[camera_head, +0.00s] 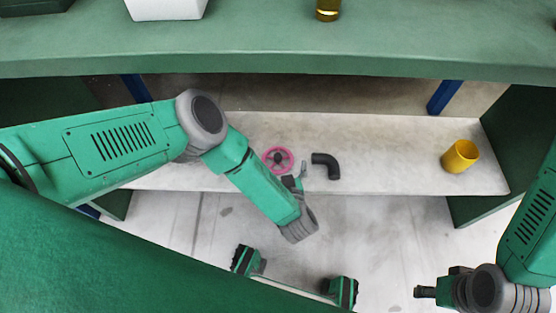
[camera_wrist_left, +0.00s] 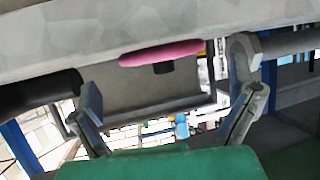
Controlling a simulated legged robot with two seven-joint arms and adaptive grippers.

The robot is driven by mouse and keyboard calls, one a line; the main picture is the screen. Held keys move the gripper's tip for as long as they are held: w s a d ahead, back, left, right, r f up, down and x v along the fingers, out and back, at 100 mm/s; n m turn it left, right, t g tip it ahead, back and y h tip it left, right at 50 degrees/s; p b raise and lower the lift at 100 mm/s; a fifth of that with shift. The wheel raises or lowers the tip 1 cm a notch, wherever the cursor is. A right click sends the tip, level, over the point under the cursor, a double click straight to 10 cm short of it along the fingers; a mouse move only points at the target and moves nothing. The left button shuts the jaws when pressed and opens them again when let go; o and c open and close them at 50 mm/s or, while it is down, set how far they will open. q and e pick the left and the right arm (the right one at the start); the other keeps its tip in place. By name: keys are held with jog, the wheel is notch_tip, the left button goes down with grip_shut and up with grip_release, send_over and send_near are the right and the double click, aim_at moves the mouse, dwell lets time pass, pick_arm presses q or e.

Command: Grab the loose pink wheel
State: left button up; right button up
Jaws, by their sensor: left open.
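The pink wheel (camera_head: 278,159) lies on the pale lower shelf, left of a black elbow pipe. In the left wrist view the pink wheel (camera_wrist_left: 160,52) shows edge-on against the shelf, with a short dark hub. My left gripper (camera_head: 297,178) is close to the wheel's lower right edge, partly hidden by my forearm. In the left wrist view the left gripper's fingers (camera_wrist_left: 168,100) are spread wide with nothing between them; the wheel appears beyond the gap. I cannot tell whether a finger touches it. My right gripper (camera_head: 425,292) is low at the right, far from the wheel.
The black elbow pipe (camera_head: 325,165) lies just right of the wheel, near my left gripper. A yellow cup (camera_head: 460,156) stands on the shelf (camera_head: 390,170) further right. A green upper shelf (camera_head: 250,45) overhangs, with a white box (camera_head: 166,9) on it. The shelf between pipe and cup is clear.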

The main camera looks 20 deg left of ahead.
aim_at(279, 161)
pick_arm(q)
jog(key=b+x, duration=0.1)
jog(key=x, duration=0.2)
jog(key=shift+w+a+f, duration=0.2)
jog(key=shift+a, duration=0.05)
jog(key=shift+r, duration=0.1)
jog(key=c, duration=1.3)
